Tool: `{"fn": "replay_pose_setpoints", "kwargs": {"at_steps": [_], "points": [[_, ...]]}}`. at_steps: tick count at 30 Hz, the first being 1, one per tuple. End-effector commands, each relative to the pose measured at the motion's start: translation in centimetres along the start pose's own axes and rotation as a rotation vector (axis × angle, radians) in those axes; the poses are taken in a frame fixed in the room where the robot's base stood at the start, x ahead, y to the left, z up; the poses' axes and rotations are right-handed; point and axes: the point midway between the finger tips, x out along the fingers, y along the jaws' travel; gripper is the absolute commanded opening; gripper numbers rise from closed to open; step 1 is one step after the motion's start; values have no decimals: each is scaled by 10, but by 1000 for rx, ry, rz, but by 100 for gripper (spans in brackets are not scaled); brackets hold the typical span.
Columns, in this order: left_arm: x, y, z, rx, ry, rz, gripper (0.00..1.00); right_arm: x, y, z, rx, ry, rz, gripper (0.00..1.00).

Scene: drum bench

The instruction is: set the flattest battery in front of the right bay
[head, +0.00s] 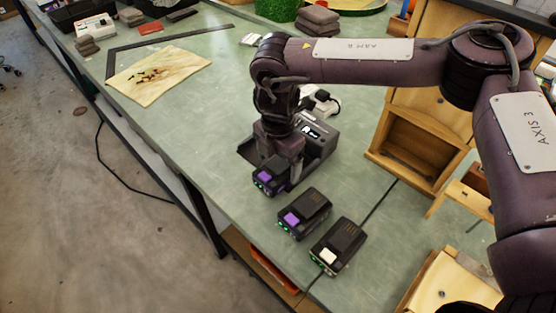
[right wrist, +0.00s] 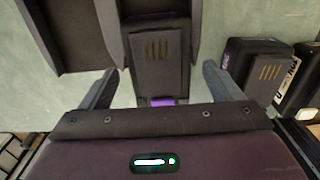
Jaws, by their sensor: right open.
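The charger (head: 318,138) is a dark block with a small lit display, partly hidden behind my right arm. A black battery with a purple latch (head: 267,179) is at its front, under my right gripper (head: 277,160). In the right wrist view this battery (right wrist: 157,62) lies between the spread fingers of the open gripper (right wrist: 162,88). I cannot tell whether it reaches into a bay. A second purple-latched battery (head: 310,210) and a white-latched battery (head: 345,242) stand to the right, nearer the bench edge. Green lights show on the batteries, too small to count. My left gripper is not in view.
A wooden cabinet (head: 415,150) stands right of the charger. A dark cable runs past the white-latched battery. A stained cloth (head: 160,75) and a dark metal square (head: 109,62) lie farther left. The green bench top (head: 215,110) is clear between cloth and charger.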

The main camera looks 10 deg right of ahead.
Motion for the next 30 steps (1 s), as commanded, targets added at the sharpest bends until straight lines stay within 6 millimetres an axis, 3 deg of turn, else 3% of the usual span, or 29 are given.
{"fn": "replay_pose_setpoints", "kwargs": {"at_steps": [5,10,18,30], "points": [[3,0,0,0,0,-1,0,-24,2,0,-1,-1,5,85],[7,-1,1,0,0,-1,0,-62,1,0,0,-2,5,85],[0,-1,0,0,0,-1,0,-111,1,0,-1,-3,4,85],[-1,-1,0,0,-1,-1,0,-121,0,0,0,0,1,85]]}}
